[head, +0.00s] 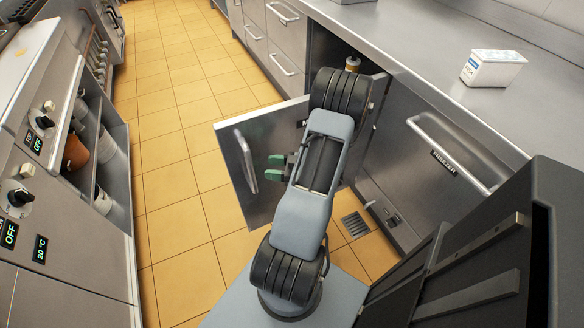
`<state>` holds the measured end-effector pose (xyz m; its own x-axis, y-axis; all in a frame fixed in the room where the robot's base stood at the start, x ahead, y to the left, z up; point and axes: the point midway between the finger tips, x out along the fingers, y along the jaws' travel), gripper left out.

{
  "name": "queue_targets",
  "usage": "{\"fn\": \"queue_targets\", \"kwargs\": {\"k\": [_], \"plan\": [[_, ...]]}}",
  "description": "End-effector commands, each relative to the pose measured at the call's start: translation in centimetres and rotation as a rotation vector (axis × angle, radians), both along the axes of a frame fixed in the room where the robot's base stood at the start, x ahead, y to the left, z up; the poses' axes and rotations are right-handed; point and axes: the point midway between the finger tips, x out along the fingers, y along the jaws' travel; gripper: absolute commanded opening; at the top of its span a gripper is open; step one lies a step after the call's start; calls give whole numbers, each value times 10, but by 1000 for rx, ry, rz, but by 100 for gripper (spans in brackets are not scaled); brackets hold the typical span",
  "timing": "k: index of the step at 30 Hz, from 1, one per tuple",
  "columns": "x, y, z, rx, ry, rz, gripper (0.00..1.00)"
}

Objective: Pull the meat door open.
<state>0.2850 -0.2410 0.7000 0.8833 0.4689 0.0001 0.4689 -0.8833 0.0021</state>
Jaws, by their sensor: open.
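The meat door (230,142) is a steel panel in the head view, swung out from the counter front over the tiled floor. Its bar handle (245,160) is on the panel's left part. A label that starts with "M" shows at its upper right edge, and my arm hides the rest. My gripper (274,168) has green fingertips, is open and empty, and appears just right of the handle. I cannot tell whether it touches the door. The open cabinet (325,52) shows behind my arm, with a bottle (352,63) at its opening.
A freezer door (437,155) with a bar handle is right of my arm, shut. Drawers (285,38) line the counter farther back. A white box (492,68) stands on the counter. A unit with knobs (45,120) and open shelves stands left. Tiled floor (180,130) between is clear.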

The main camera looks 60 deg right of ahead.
Motion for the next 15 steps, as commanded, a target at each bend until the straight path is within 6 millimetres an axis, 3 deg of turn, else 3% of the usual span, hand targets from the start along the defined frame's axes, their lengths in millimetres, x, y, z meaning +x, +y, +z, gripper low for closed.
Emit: {"fn": "queue_targets", "kwargs": {"k": [6, 15], "plan": [[-35, -19, 0, -1, 0, -3, 48], [-57, -30, 0, 0, -1, 0, 48]]}}
